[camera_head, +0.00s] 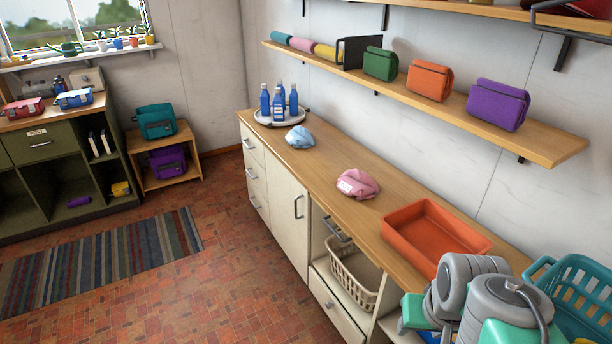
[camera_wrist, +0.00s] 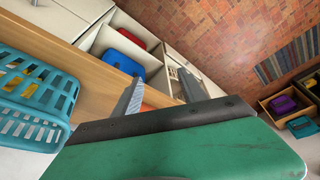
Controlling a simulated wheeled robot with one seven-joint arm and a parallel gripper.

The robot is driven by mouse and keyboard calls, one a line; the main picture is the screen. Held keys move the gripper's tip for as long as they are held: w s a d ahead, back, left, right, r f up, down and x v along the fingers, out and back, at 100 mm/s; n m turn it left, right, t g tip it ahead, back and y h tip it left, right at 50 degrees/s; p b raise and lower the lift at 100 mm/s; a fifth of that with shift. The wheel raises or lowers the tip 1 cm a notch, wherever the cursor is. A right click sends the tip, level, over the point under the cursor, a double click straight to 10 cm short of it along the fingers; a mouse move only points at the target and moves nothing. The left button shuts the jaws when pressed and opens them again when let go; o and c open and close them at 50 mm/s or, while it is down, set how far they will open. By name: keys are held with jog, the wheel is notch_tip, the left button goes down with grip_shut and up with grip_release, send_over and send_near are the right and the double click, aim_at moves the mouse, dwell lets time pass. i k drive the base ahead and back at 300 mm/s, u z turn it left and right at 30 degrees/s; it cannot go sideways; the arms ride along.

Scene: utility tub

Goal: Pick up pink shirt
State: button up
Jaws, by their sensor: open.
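The pink shirt (camera_head: 358,184) lies folded in a small bundle on the wooden countertop (camera_head: 318,170), between a light blue folded cloth (camera_head: 299,137) and an orange tray (camera_head: 434,235). My gripper shows in the wrist view (camera_wrist: 160,95), with its two fingers apart and nothing between them. In the head view my grey and green arm is at the lower right, near the counter's near end, well short of the shirt. The shirt does not show in the wrist view.
A teal basket (camera_head: 577,297) stands beside my arm at the right. Blue bottles (camera_head: 279,104) stand on a round tray at the counter's far end. A wall shelf (camera_head: 540,143) with several pouches overhangs the counter's back. A cream basket (camera_head: 352,276) sits below. The floor at left is open.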

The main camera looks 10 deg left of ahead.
aim_at(354, 182)
jog(key=u, duration=0.8)
jog(key=i, duration=1.1)
jog(key=u, duration=0.5)
jog(key=i, duration=1.9)
jog(key=z, duration=0.45)
